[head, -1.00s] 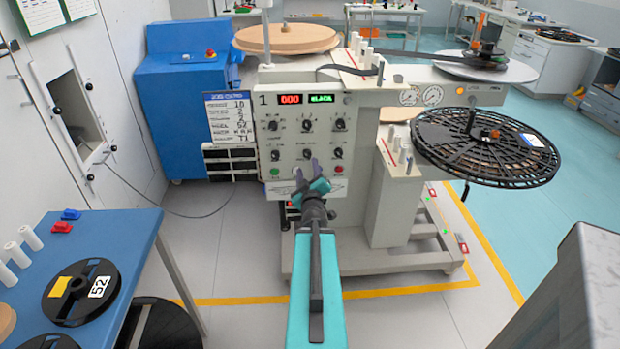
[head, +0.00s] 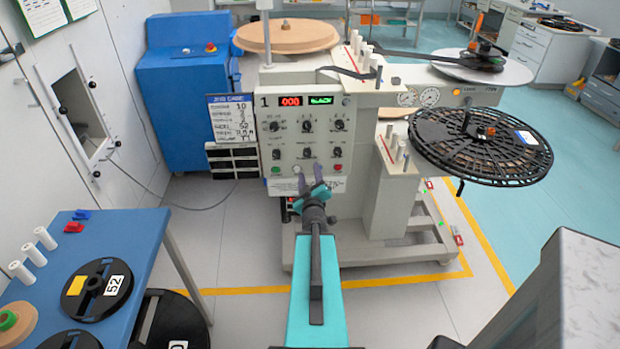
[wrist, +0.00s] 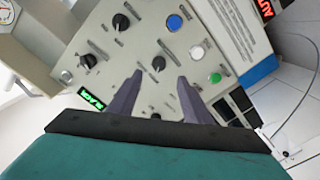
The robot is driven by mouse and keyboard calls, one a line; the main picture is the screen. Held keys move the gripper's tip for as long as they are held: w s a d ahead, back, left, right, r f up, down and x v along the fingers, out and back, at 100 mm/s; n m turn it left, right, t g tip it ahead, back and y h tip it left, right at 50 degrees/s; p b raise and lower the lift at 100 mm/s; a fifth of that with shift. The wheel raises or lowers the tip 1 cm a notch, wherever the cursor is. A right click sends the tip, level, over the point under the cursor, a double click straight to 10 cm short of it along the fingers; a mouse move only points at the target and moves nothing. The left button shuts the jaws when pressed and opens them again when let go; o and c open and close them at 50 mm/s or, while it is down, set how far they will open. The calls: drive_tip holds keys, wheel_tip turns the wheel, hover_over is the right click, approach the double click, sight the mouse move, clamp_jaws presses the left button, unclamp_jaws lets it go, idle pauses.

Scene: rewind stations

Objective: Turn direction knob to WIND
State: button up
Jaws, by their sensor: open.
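The control panel (head: 293,140) of the machine carries two rows of black knobs. Their labels are too small to read, so I cannot tell which is the direction knob or where it points. My gripper (head: 308,170) is open and empty in front of the panel's lower middle, over the row of buttons. In the wrist view, my gripper (wrist: 160,76) has its two purple fingers spread, with one black knob (wrist: 158,63) just beyond and between the tips. I cannot tell whether they touch it. Two more knobs (wrist: 120,22) (wrist: 88,61) show clear of the fingers.
Blue, white and green buttons (wrist: 215,77) lie beside the knobs in the wrist view. A black flanged reel (head: 482,145) juts out at the machine's right. A blue table (head: 130,240) with reels stands left, a grey block (head: 590,290) right. Floor lies open between them.

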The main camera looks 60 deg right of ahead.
drive_tip(key=shift+p+v, duration=1.9)
drive_tip(key=shift+p, duration=0.95)
drive_tip(key=shift+a, duration=0.1)
